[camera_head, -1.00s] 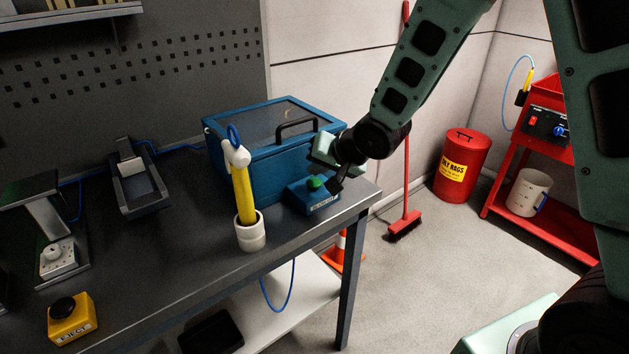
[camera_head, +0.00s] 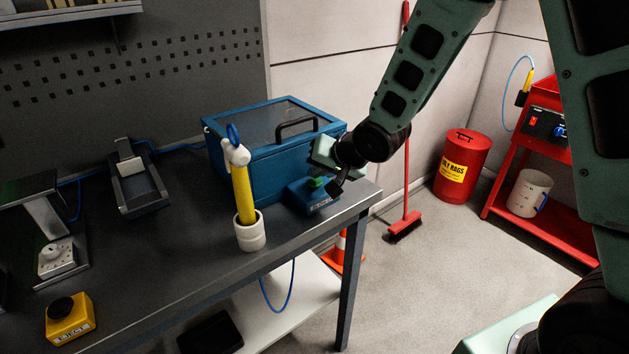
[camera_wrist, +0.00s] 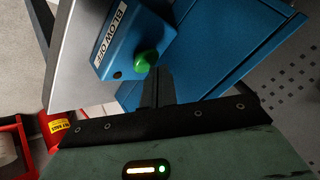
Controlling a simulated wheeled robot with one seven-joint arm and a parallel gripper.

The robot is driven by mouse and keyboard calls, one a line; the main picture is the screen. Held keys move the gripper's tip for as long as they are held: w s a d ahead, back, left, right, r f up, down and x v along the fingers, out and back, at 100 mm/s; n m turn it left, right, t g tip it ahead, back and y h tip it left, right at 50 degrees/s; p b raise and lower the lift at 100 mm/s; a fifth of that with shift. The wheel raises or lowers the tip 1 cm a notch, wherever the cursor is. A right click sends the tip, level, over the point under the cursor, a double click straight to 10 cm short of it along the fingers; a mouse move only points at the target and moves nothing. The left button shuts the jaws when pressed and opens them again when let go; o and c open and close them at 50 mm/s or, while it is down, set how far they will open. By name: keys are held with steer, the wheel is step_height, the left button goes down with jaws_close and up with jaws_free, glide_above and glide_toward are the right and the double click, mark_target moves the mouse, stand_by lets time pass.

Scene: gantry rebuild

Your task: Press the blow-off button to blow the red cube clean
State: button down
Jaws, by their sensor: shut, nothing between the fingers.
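The blow-off button is a green knob (camera_head: 316,182) on a blue box (camera_head: 322,208) at the bench's right end. In the wrist view the green knob (camera_wrist: 146,60) sits beside the "BLOW OFF" label on the blue box (camera_wrist: 122,42). My gripper (camera_wrist: 158,72) is shut and empty, its dark fingertips right at the knob's edge. I cannot tell whether they touch it. In the head view my gripper (camera_head: 334,188) is at the box's right side. No red cube shows in either view; the inside of the blue cabinet (camera_head: 265,170) is not clear through its dark window.
The cabinet, with a black handle (camera_head: 297,126), stands directly behind the button box. A yellow-handled tool (camera_head: 241,190) stands in a white cup (camera_head: 250,236) to the left. A yellow button box (camera_head: 70,322) is at the front left. The bench's right edge is close by.

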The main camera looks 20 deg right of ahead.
mark_target(318, 183)
steer(key=shift+f+b, duration=0.4)
steer(key=shift+f, duration=0.1)
stand_by(0.4)
stand_by(0.3)
steer(key=shift+r+p, duration=0.9)
steer(key=shift+r, duration=0.15)
step_height(318, 183, up, 5)
steer(key=p, duration=0.5)
